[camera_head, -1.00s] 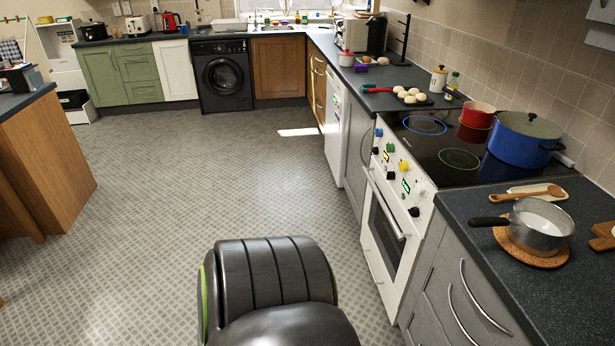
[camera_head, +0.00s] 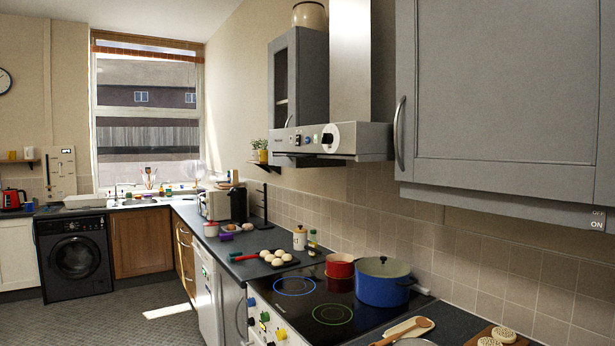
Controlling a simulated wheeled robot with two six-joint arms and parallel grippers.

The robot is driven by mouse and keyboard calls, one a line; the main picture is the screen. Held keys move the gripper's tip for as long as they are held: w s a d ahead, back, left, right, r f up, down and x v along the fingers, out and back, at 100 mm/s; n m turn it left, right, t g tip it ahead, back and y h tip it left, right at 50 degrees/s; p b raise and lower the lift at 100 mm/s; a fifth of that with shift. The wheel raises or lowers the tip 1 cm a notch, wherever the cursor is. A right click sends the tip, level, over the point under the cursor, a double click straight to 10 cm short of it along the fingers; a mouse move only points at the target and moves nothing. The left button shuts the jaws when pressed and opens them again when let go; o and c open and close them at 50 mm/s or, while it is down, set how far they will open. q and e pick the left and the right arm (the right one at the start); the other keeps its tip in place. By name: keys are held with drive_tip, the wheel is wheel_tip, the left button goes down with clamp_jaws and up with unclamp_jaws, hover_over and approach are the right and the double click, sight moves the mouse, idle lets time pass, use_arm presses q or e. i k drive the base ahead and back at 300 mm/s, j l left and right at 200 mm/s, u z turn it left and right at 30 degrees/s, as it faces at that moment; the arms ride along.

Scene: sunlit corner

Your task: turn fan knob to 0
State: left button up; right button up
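The stainless range hood (camera_head: 368,138) hangs on the right wall above the cooktop (camera_head: 330,312). Its front panel carries a round knob (camera_head: 327,138) near the right end, with a dark centre and a light ring. Small lit or coloured marks and buttons sit to the left of the knob. The knob's numbers and exact setting are too small to read. Neither of my grippers is in view, and nothing touches the hood.
A grey wall cupboard (camera_head: 510,90) adjoins the hood on the right, and another cupboard (camera_head: 299,92) hangs beyond it. A blue pot (camera_head: 382,286) and a red pot (camera_head: 340,267) stand on the cooktop below. The floor (camera_head: 120,322) at lower left looks clear.

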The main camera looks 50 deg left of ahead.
sight(328, 137)
drive_tip(key=u, duration=1.3)
